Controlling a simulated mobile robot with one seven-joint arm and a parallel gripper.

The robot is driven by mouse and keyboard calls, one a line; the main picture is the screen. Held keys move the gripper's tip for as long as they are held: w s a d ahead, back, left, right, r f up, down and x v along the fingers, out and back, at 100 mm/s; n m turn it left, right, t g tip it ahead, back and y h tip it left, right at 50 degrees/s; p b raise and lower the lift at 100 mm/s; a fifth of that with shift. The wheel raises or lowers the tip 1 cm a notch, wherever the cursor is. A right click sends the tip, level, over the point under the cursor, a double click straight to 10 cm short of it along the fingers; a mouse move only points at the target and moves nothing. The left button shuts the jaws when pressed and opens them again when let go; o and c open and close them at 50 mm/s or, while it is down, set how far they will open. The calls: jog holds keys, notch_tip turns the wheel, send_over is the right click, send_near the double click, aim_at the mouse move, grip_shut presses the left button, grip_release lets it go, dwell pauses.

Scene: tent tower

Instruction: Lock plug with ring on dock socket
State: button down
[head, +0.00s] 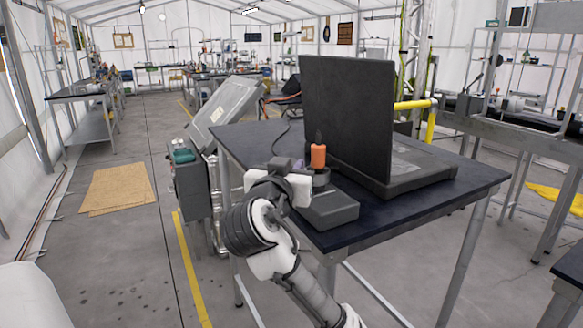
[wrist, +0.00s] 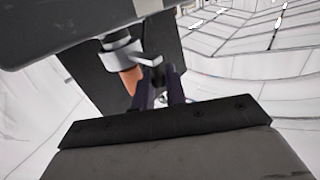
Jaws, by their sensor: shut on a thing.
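The orange plug (head: 318,156) stands upright in the dock socket (head: 322,178) on the low grey dock block (head: 330,209) at the table's near edge. In the wrist view the plug (wrist: 131,80) shows beside my fingers, and the dock block (wrist: 70,28) fills the top left. A light grey ring (wrist: 118,50) sits around the plug's base, with a short tab reaching toward my fingertips. My gripper (wrist: 160,72) has its dark fingers close together on this tab. In the head view my gripper (head: 300,164) is just left of the plug; the exact contact is partly hidden.
A large dark upright panel (head: 348,115) on a flat base stands right behind the plug. The dark table (head: 430,200) is clear at its right front. A grey case and cabinet (head: 190,185) stand left of the table. A yellow bar (head: 412,104) is behind the panel.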

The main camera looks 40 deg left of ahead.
jog(key=shift+d, duration=0.1)
jog(key=d+n+g+y, duration=0.1)
jog(key=n+g+y, duration=0.2)
jog(key=d+n+g+y+p, duration=0.1)
jog(key=d+n+g+y, duration=0.1)
jog(key=n+g+y, duration=0.1)
jog(key=d+n+g+y+p, duration=0.1)
jog(key=d+n+g+y, duration=0.1)
jog(key=g, duration=0.3)
jog(key=shift+w+n+y, duration=0.3)
jog(key=shift+n+y, duration=0.5)
jog(key=n+g, duration=0.1)
jog(key=g, duration=0.1)
jog(key=d+n+g, duration=0.1)
jog(key=g, duration=0.1)
jog(key=w+n+g, duration=0.1)
jog(key=shift+w+d+n+g+y+b, duration=0.1)
jog(key=shift+d+n+g+y+b, duration=0.2)
jog(key=shift+g+y+b, duration=0.1)
jog(key=shift+w+d+n+g+h, duration=0.15)
jog(key=shift+w+n+g+h, duration=0.1)
jog(key=shift+n+g, duration=0.65)
jog(key=shift+w+d+n+g+h, duration=0.25)
jog(key=shift+n+g, duration=0.25)
jog(key=shift+g, duration=0.75)
jog(key=shift+w+d+n+g+h, duration=0.1)
jog(key=shift+w+n+g+h, duration=0.15)
jog(key=shift+n+g, duration=0.65)
jog(key=shift+w+g, duration=0.1)
jog(key=shift+g, duration=0.15)
